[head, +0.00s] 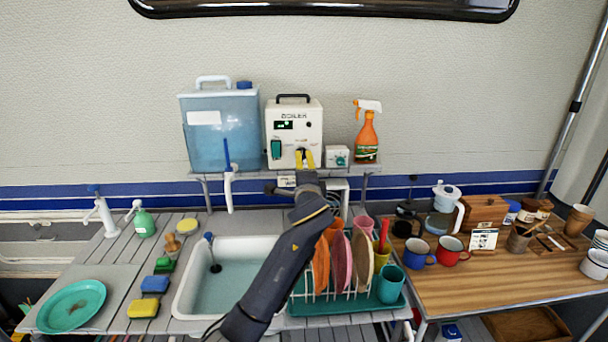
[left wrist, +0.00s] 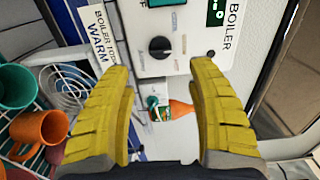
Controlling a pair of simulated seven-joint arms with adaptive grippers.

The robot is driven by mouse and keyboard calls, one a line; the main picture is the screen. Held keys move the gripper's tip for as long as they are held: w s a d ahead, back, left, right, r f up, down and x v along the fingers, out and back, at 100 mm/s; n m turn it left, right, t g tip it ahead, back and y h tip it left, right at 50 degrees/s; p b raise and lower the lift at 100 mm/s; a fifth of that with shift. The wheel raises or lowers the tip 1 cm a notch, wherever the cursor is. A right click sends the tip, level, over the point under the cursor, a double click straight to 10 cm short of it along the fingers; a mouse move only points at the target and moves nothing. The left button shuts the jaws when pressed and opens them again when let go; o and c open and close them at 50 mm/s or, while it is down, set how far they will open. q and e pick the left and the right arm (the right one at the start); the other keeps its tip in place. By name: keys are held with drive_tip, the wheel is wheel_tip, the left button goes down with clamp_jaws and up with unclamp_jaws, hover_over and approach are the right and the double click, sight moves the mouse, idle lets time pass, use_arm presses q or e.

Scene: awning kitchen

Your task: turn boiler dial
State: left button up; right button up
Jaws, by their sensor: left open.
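The boiler is a cream box with a black top handle and a green display, standing on the wall shelf in the head view (head: 313,119); its front also fills the top of the left wrist view (left wrist: 196,52). Its black round dial (left wrist: 159,47) shows in the left wrist view, just beyond and between my fingertips. My left gripper (left wrist: 163,75) is open, its two yellow fingers spread on either side with nothing gripped. In the head view my left gripper (head: 305,159) is at the boiler's lower front and largely covers the dial area. Contact with the dial cannot be told. My right gripper is out of view.
A card reading "BOILER TO WARM" (left wrist: 100,33) hangs below the boiler. A blue water tank (head: 220,135) stands left of it; a small white box (head: 337,157) and an orange spray bottle (head: 367,135) stand right. A dish rack with plates (head: 345,262) is below.

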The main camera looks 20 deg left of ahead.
use_arm(q)
drive_tip(key=shift+v, duration=1.45)
drive_tip(key=shift+f, duration=0.1)
